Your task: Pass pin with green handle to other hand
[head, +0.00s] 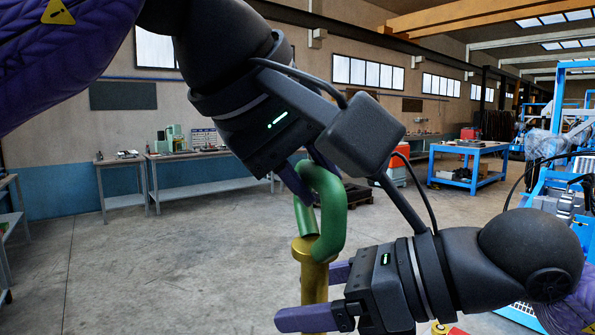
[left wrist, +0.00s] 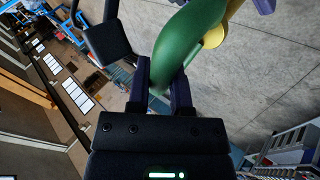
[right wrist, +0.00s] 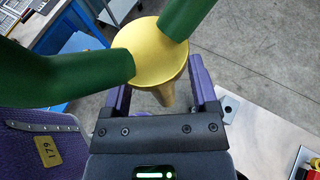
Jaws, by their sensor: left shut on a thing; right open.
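The pin has a green looped handle (head: 333,205) and a gold shaft (head: 314,283) with a flared collar. It hangs upright in the air, handle up. My left gripper (head: 303,182) is shut on the handle's upper left part, also seen in the left wrist view (left wrist: 160,88). My right gripper (head: 318,296) is open below the handle. Its fingers are on either side of the shaft, one in front and one behind. In the right wrist view the gold collar (right wrist: 158,52) covers part of the shaft between the fingers. I cannot tell whether either finger touches it.
A blue table (head: 468,150) stands at the back right, with blue machinery (head: 560,180) at the right edge. Grey workbenches (head: 200,155) line the back left wall. A pale surface (right wrist: 250,140) with small objects lies below my right gripper. Open floor lies left of the pin.

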